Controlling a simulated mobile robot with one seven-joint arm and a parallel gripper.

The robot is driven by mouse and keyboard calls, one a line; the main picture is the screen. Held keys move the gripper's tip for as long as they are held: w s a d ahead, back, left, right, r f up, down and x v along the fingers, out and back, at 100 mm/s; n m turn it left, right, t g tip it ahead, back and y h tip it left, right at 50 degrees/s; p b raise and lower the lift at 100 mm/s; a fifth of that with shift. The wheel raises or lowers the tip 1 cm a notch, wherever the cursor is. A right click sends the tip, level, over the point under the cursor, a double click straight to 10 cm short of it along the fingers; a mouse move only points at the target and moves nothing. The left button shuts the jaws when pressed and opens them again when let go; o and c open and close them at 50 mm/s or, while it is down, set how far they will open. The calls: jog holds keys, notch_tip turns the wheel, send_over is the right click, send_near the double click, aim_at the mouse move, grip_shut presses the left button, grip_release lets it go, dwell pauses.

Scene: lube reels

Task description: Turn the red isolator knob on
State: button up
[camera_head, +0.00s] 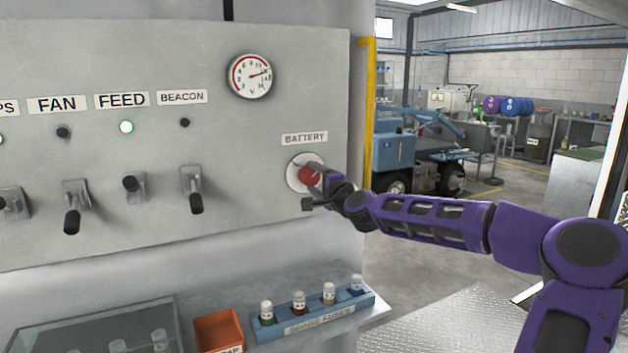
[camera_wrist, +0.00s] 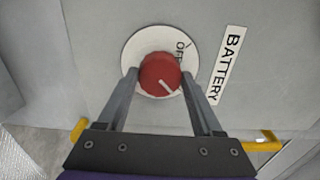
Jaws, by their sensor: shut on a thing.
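The red isolator knob (camera_head: 309,176) sits on a round white plate (camera_head: 293,172) under the BATTERY label (camera_head: 304,138), at the right end of the grey panel. In the wrist view the knob (camera_wrist: 160,75) shows a white pointer line towards its lower right. The word OFF and a tick are on the plate (camera_wrist: 133,48), right of the knob. My gripper (camera_wrist: 161,80) is shut on the knob, one finger on each side. In the head view my gripper (camera_head: 318,185) reaches the knob from the right and partly covers it.
The panel (camera_head: 190,80) also bears a dial gauge (camera_head: 250,76), several toggle levers and a lit FEED lamp (camera_head: 126,127). Below, a shelf holds a blue rack (camera_head: 315,318) of small bottles and an orange bin (camera_head: 219,331). A yellow rail (camera_head: 367,110) runs along the panel's right edge.

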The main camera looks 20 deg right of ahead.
dwell(0.3)
jog(key=o, duration=1.4)
jog(key=shift+c, duration=0.2)
jog(key=shift+s, duration=0.1)
jog(key=s, duration=1.7)
jog(key=shift+s+d+p, duration=0.15)
jog(key=shift+d+p, duration=0.1)
jog(key=shift+p, duration=0.2)
